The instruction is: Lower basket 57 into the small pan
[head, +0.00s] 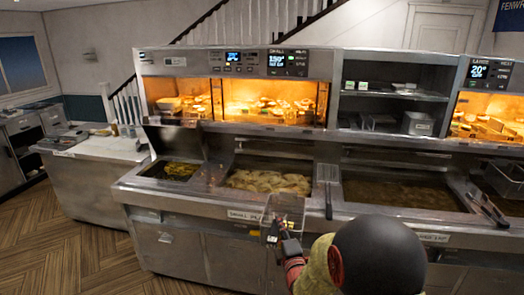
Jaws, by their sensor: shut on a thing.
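The small pan (265,164) is set in the counter left of centre, above a label on the front panel. Its surface looks golden and bubbly. A wire basket (288,208), which I take to be basket 57, is held at the front edge of the counter, just below and right of the small pan in the picture. Its number cannot be read. My gripper (284,238) is shut on the basket, at its near side. The basket appears in front of the pan, not inside it. Its exact height over the counter is hard to tell.
A large pan (400,180) of dark oil lies to the right, with another basket (505,180) at the far right. A lidded pan (180,171) lies left. A dark-handled tool (328,190) lies between the pans. Heated cabinets (235,62) stand behind.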

